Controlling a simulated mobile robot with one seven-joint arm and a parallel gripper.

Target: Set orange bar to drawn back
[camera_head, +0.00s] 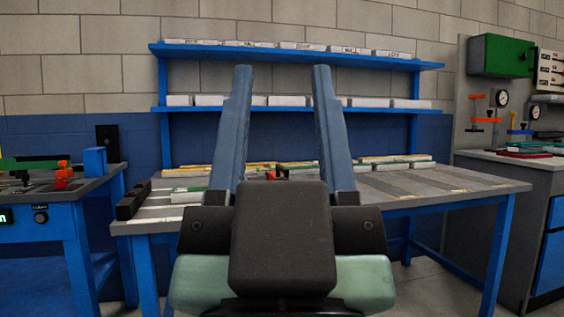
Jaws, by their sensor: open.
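My gripper (282,72) fills the middle of the view, its two blue fingers pointing up and spread wide apart. Nothing is between the fingertips. An orange bar (486,120) lies level on a fixture at the right, above the grey counter and well apart from my gripper. It is small, and I cannot tell its exact position setting. An orange-red clamp-like part (64,173) stands on the left bench. A small orange-red piece on the middle table is partly hidden behind my gripper.
A grey-topped table (440,184) with strips stands ahead, below blue shelves (300,109) holding white boxes. A blue-framed bench (72,215) is at the left. A cabinet (518,190) with gauges (502,98), a blue-handled fixture (520,131) and a green box (502,56) is at the right.

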